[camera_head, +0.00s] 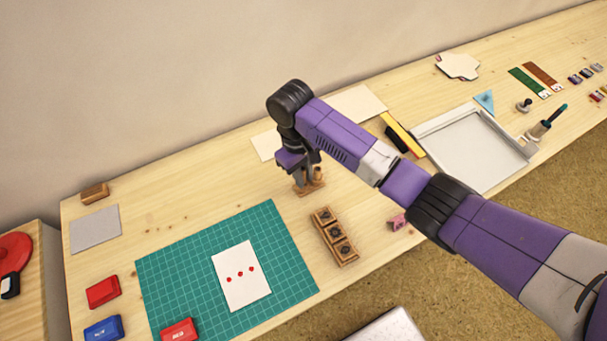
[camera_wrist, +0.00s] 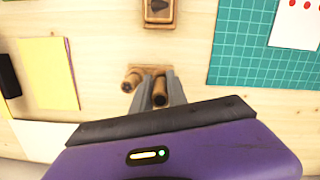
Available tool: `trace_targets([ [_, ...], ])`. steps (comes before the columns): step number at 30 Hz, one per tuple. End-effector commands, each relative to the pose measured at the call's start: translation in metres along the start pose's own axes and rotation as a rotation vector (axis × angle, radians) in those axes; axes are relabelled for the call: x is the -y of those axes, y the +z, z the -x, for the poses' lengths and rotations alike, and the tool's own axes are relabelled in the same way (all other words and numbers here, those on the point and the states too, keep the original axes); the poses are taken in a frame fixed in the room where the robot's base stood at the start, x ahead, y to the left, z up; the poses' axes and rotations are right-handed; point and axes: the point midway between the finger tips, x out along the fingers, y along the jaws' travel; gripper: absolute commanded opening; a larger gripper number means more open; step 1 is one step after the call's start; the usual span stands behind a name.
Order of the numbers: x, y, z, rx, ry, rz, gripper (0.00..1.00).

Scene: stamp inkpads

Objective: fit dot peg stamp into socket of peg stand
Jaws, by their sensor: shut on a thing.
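The wooden peg stand (camera_head: 312,190) is on the table behind the green mat; its edge also shows in the wrist view (camera_wrist: 150,69). My gripper (camera_head: 306,178) is low over the stand, fingers pointing down. In the wrist view its grey fingers (camera_wrist: 158,92) are shut on a wooden peg stamp (camera_wrist: 159,97), which I take for the dot peg stamp. The held stamp is at the stand, but its lower end is hidden, so I cannot tell whether it sits in a socket. Another wooden peg (camera_wrist: 131,81) stands just outside the left finger.
A wooden block holder (camera_head: 347,253) with several square stamps lies in front of the stand. The green mat (camera_head: 175,275) bears a white card (camera_head: 236,290) with red dots. A yellow-and-black item (camera_head: 402,136) and a grey tray (camera_head: 470,150) are to the right.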

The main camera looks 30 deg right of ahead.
Motion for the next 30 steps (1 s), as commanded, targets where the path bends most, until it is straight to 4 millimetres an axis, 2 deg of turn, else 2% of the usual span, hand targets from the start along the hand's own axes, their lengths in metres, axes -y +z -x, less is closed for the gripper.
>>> trace_targets([
  [19,0.0005,0.0,-0.0004,0.0,0.0,0.0,0.0],
  [30,0.0006,-0.0013,-0.0077,0.0,-0.001,0.0,0.0],
])
